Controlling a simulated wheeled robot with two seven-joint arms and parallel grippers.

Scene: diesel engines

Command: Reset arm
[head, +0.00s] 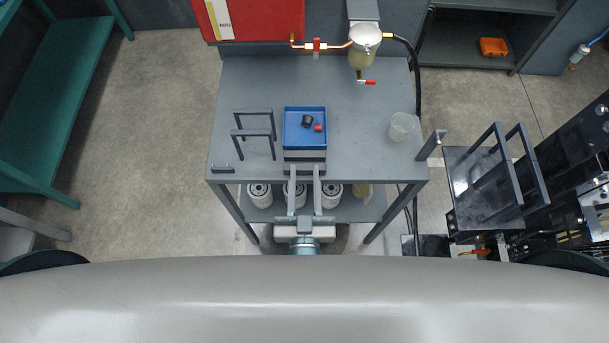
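My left gripper (304,172) is at the lower middle of the head view, in front of the grey workbench (350,110). Its two straight fingers point toward the bench's front edge, with a clear gap between them and nothing held. Their tips are close to the front of the blue tray (304,111); I cannot tell whether they touch anything there. The tray holds a small black part (307,120) and a small red part (318,127). My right gripper is not in view.
A grey frame stand (254,124) is left of the tray, and a clear cup (401,126) is at the bench's right. A filter bowl with a red-handled valve (367,82) is at the back. White filters (260,194) stand on the lower shelf. Machinery (485,190) is at right.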

